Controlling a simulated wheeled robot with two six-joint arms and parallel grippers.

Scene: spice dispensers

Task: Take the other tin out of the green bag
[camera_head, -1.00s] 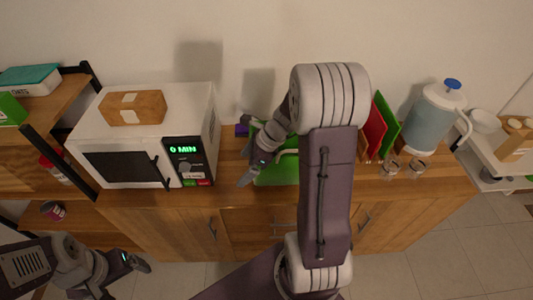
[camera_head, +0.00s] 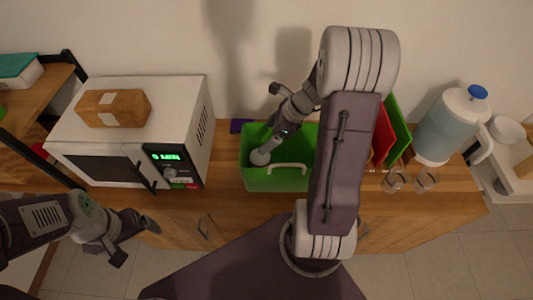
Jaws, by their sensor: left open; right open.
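The green bag (camera_head: 268,183) stands open on the wooden counter, right of the microwave, with a pale handle across its front. I cannot make out a tin inside it; my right arm and gripper hide part of the opening. My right gripper (camera_head: 268,123) is open over the bag's left part. One finger reaches down at the bag's opening and the other points up and away toward the wall. Nothing shows between its fingers. My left gripper (camera_head: 132,238) is open and empty, low in front of the microwave.
The white microwave (camera_head: 112,180) carries a wooden box (camera_head: 113,108) on top. Red and green boards (camera_head: 399,148) stand just right of my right arm. Two glasses (camera_head: 396,181) and a blue-lidded jug (camera_head: 447,124) are farther right. A purple item (camera_head: 237,126) lies behind the bag.

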